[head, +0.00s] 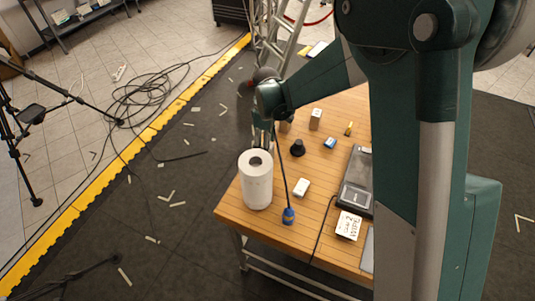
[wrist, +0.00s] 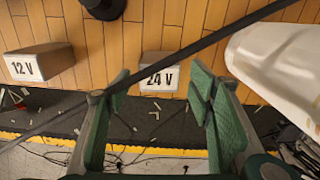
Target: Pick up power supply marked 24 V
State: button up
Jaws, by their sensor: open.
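The power supply marked 24 V (wrist: 160,74) is a small grey box with a white label near the table's edge in the wrist view. It lies beyond my gripper (wrist: 160,115), between the two green fingers as seen there, and looks apart from them. My gripper is open and empty. A similar box marked 12 V (wrist: 38,64) stands to the left. In the head view my gripper (head: 262,137) is above the left side of the table, just behind the paper roll. No label is legible there, and I cannot pick out the 24 V box.
A white paper roll (head: 257,187) stands close to my gripper; it also shows in the wrist view (wrist: 275,65). A dark cable (wrist: 190,48) crosses the wrist view, in front of the 24 V box. A black cone-shaped object (head: 298,149) stands nearby. The table (head: 262,226) ends close by.

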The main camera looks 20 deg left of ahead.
dwell(0.3)
jog(key=shift+d+f+p, duration=0.1)
jog(key=shift+f+p, duration=0.3)
jog(key=shift+f, duration=2.15)
jog(key=c, duration=1.1)
jog(key=shift+r, duration=0.1)
jog(key=shift+r+b, duration=0.45)
jog(key=shift+r, duration=4.45)
